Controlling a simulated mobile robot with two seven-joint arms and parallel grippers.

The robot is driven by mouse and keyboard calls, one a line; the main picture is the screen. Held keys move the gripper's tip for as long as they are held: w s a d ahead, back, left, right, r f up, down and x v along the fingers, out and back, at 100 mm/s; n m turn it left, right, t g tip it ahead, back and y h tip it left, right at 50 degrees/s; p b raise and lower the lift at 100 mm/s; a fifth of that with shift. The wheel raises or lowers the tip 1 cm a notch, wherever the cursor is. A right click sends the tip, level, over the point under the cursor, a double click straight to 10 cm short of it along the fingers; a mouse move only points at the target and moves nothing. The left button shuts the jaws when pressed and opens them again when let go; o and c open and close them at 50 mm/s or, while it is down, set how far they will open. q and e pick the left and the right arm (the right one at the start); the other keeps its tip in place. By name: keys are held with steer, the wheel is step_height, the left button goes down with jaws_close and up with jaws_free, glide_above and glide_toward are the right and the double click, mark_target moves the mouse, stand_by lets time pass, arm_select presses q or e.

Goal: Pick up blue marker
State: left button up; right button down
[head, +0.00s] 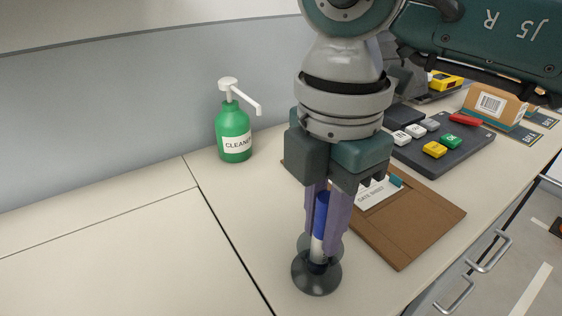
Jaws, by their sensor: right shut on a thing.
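The blue marker (321,212) stands upright, with a blue upper part and a white lower part. My right gripper (326,228) points down from above, its purple fingers shut on the marker on either side. The marker's lower end meets a dark, round, glossy base (317,279) on the counter. A second greyish disc shape shows just behind it, partly hidden by the fingers. I cannot tell whether the marker is clear of the base. My left gripper is not in view.
A brown clipboard (413,225) with a paper sheet lies right of the gripper. Behind it are a dark tray (444,157) with coloured blocks and a barcoded cardboard box (493,106). A green cleaner bottle (234,132) stands at back left. The left counter (110,240) is clear.

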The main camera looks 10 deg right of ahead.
steer(key=shift+r, duration=0.15)
step_height(320, 180, up, 20)
stand_by(0.4)
steer(key=shift+p, duration=0.3)
